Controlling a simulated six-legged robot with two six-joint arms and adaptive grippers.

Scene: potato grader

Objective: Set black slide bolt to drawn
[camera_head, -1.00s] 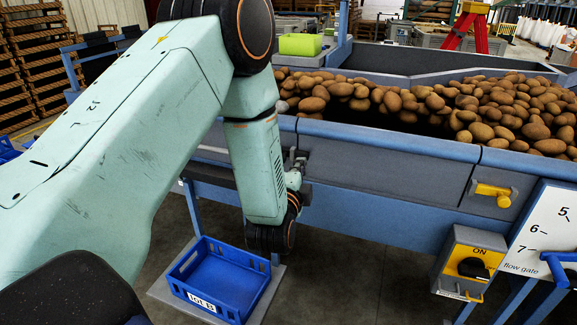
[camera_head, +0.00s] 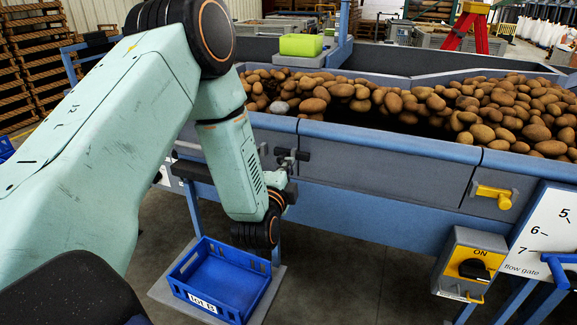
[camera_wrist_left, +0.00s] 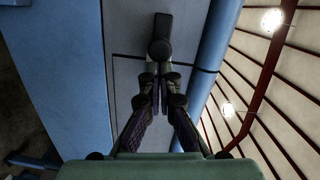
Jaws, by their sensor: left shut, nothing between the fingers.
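The black slide bolt (camera_head: 303,155) is on the grey side panel of the grader, just right of my left gripper (camera_head: 286,160) in the head view. My arm hides part of it. In the left wrist view, the bolt's dark round knob (camera_wrist_left: 160,49) shows ahead of my left fingertips (camera_wrist_left: 158,77). The fingers are close together with nothing between them. They are very near the knob; whether they touch it I cannot tell. The bolt's position is not clear from these views. My right gripper is out of view.
Potatoes (camera_head: 400,100) fill the trough. A blue crate (camera_head: 222,279) stands below my left wrist.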

